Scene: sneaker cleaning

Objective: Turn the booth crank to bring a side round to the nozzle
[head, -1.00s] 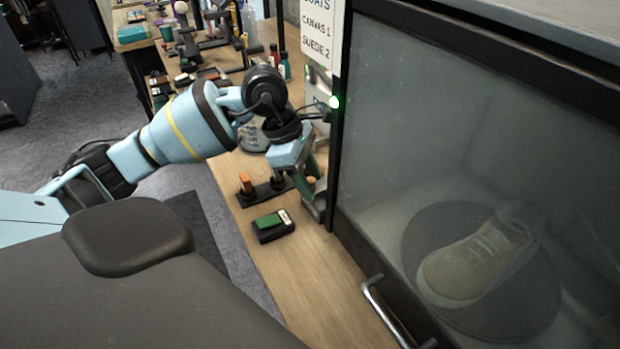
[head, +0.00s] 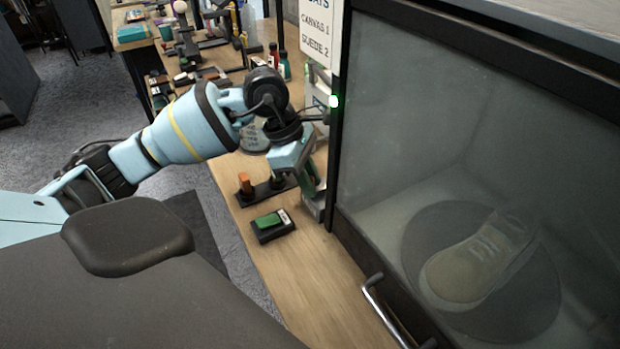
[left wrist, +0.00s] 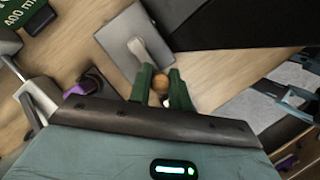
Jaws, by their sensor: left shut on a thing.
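The crank shows in the left wrist view as a grey arm (left wrist: 150,45) on a pale square plate, with a round wooden knob (left wrist: 160,83). My left gripper (left wrist: 162,90) has its green fingers on either side of the knob and is shut on it. In the head view my left gripper (head: 314,184) is at the booth's left side, low above the bench, and mostly hides the crank. Behind the booth's glass (head: 400,130), a beige sneaker (head: 465,270) lies on a dark round turntable (head: 535,290), toe toward the lower left. My right gripper is not in view.
A small block with a green switch (head: 268,221) and a rack with an orange-topped item (head: 245,184) sit close beside the gripper. A metal handle (head: 385,310) sticks out from the booth's front. Bottles and tools crowd the far bench. The wooden bench (head: 305,265) nearer me is clear.

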